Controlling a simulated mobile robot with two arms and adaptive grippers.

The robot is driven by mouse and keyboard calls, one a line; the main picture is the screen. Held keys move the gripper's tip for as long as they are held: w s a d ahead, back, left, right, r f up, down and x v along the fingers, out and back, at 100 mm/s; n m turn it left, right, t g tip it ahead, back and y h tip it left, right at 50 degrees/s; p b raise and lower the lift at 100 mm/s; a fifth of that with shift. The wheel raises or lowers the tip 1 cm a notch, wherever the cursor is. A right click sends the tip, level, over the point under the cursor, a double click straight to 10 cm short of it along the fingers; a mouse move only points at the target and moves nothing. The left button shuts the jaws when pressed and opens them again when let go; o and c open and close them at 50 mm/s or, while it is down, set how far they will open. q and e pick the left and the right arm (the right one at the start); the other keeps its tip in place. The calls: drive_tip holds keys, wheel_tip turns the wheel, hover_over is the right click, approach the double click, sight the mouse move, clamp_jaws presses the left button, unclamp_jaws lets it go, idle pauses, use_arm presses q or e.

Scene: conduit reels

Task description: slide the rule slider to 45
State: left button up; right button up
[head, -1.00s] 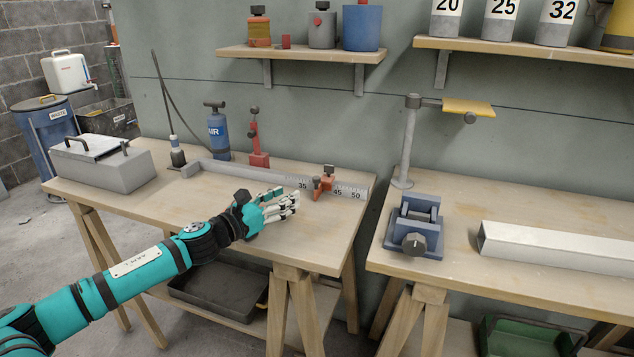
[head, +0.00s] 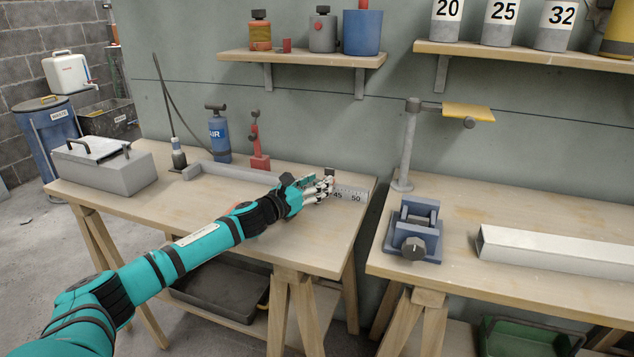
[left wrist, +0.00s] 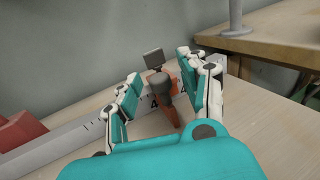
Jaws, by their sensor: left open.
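The rule (head: 352,191) lies along the back of the left bench, with 45 and 50 readable at its right end. The orange rule slider (left wrist: 170,108), with a dark knob and a dark square top, sits on the rule in the left wrist view. In the head view its dark top (head: 329,171) shows above my fingers, and the rest is mostly hidden. My left gripper (head: 319,187) is open at the slider. In the left wrist view its fingers (left wrist: 160,72) stand on either side of the slider, with gaps visible. The slider's exact reading is hidden.
A red tool (head: 259,150) and a blue air pump (head: 218,135) stand behind the rule's left part. A grey metal box (head: 105,168) sits at the bench's left end. The right bench holds a blue vise (head: 415,228) and a stand (head: 408,145).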

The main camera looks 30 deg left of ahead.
use_arm(q)
drive_tip(key=shift+w, duration=0.15)
clamp_jaws()
drive_tip(key=shift+w+d+f, duration=0.15)
drive_tip(key=shift+f, duration=0.1)
idle(0.5)
